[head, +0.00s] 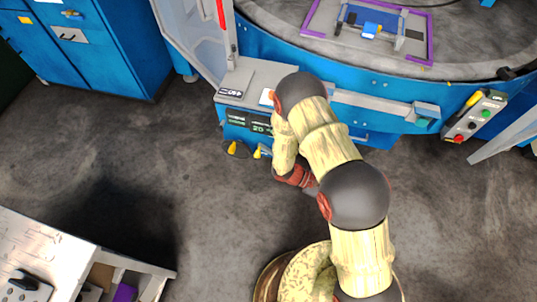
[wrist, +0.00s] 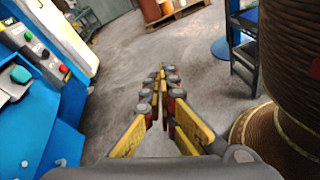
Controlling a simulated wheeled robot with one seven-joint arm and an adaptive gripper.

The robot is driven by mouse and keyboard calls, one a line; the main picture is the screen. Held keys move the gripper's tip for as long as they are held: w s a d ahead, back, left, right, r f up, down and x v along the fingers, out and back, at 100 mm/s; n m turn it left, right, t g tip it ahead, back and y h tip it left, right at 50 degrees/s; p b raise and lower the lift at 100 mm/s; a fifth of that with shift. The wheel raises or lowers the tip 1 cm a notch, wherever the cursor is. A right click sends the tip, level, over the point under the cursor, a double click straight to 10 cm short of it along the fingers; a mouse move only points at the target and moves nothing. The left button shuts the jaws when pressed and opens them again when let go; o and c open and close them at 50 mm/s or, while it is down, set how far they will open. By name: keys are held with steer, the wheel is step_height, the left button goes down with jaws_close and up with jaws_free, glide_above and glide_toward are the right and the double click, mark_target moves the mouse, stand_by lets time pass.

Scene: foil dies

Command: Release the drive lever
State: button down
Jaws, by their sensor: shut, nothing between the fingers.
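My gripper (wrist: 161,76) shows in the wrist view with its yellow-and-red fingers drawn together at the tips, nothing between them, above open grey floor. In the head view my bent arm hides it. I cannot tell for sure which part is the drive lever. Two small yellow-tipped parts (head: 234,148) and (head: 262,151) stick out low on the machine front, left of my arm.
The blue machine (head: 385,80) carries a purple-framed plate (head: 433,40). A grey door (head: 196,35) stands open at its left. In the wrist view a button panel (wrist: 35,48) lies left and a large brown ribbed cylinder (wrist: 290,70) right. The floor (head: 130,140) left of my arm is clear.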

steer(key=w+d+f+m+t+y, duration=0.1)
steer(key=w+d+f+m+y, duration=0.4)
steer(key=d+f, duration=0.4)
steer(key=w+a+f+m+t+y, duration=0.1)
steer(key=w+a+f+t+y, duration=0.1)
steer(key=w+y, duration=0.25)
steer(key=w+a+f+m+t+y, duration=0.2)
steer(key=w+f+t+y, duration=0.1)
steer(key=w, duration=0.2)
steer(key=w+a+r+m+t+y, duration=0.1)
steer(key=w+a+r+y, duration=0.1)
steer(key=a+r+y, duration=0.3)
steer(key=w+a+r+m+t+y, duration=0.1)
steer(key=w+a+y, duration=0.2)
steer(key=a, duration=0.5)
steer(key=s+a+r+m+y, duration=0.25)
steer(key=a+r+y, duration=0.35)
steer(key=a+r, duration=0.45)
steer(key=b+x, duration=0.5)
steer(key=x, duration=0.8)
steer(key=shift+w+a, duration=0.2)
steer(key=shift+w, duration=0.25)
